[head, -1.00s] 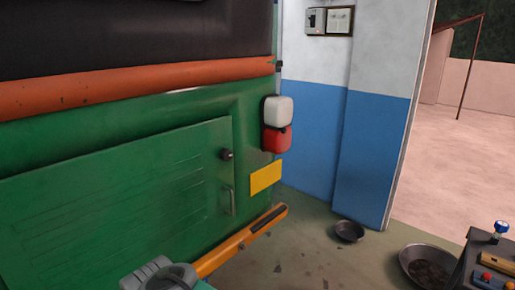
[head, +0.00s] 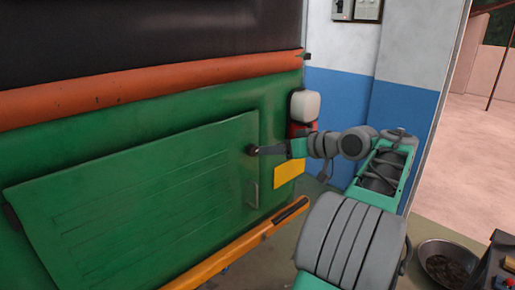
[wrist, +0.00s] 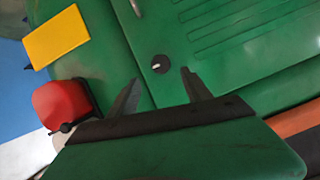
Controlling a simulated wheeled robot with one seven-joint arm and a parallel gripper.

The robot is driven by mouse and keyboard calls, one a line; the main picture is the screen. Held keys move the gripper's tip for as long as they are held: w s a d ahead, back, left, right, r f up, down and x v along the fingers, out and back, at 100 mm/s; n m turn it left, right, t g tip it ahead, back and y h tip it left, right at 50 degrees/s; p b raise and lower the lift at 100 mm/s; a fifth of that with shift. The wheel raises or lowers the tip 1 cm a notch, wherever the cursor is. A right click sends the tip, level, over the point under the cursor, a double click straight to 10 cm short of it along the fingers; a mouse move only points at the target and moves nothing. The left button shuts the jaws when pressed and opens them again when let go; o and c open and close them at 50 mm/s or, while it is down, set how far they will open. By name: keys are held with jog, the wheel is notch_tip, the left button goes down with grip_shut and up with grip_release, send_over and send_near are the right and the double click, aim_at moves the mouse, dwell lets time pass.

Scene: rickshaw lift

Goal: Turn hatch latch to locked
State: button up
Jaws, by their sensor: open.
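In the wrist view my gripper (wrist: 160,77) is open, with one finger on each side of the knob's line. The knob shows just beyond the tips, with nothing between the fingers. Whether the tips touch the bodywork cannot be told.
A metal pull handle (head: 253,192) sits below the latch. A yellow plate (head: 289,174) and a red lamp (wrist: 62,104) are close by. An orange bumper bar (head: 240,245) runs below. A metal pan (head: 447,262) lies on the floor at right.

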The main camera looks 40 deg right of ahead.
aim_at(255, 150)
jog(key=p+x, duration=0.1)
jog(key=x, duration=0.6)
jog(key=shift+w+a+f, duration=0.1)
jog(key=shift+w+a, duration=0.05)
jog(key=shift+w, duration=0.2)
jog(key=shift+c, duration=0.3)
grip_shut()
